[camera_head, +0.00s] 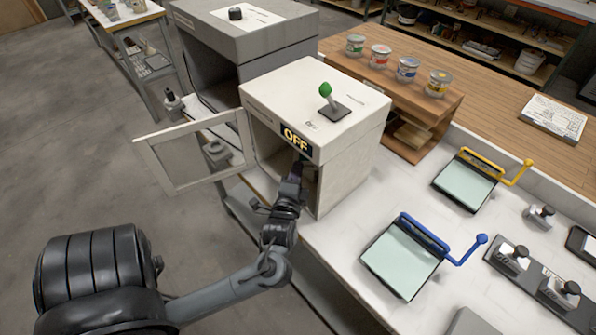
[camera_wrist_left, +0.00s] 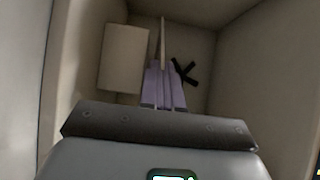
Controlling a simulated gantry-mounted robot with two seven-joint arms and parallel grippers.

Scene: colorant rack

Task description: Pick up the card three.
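My left gripper (camera_head: 297,170) reaches into the open front of the white box marked OFF (camera_head: 262,140). In the left wrist view its lavender fingers (camera_wrist_left: 163,88) are close together, with a thin pale card (camera_wrist_left: 162,42) standing edge-on between them. The card's face is turned away, so I cannot read which number it carries. A flat pale panel (camera_wrist_left: 124,58) is at the back left inside the box. A black cross-shaped piece (camera_wrist_left: 184,71) shows just right of the fingers. In the head view the card is hidden inside the box. My right gripper is out of view.
The box's framed door (camera_head: 195,158) stands open to the left. A green-knobbed lever (camera_head: 328,97) is on the box top. Several paint tins (camera_head: 380,57) stand on a wooden shelf behind. Blue-handled (camera_head: 402,258) and yellow-handled (camera_head: 465,183) glass-topped trays lie on the white table to the right.

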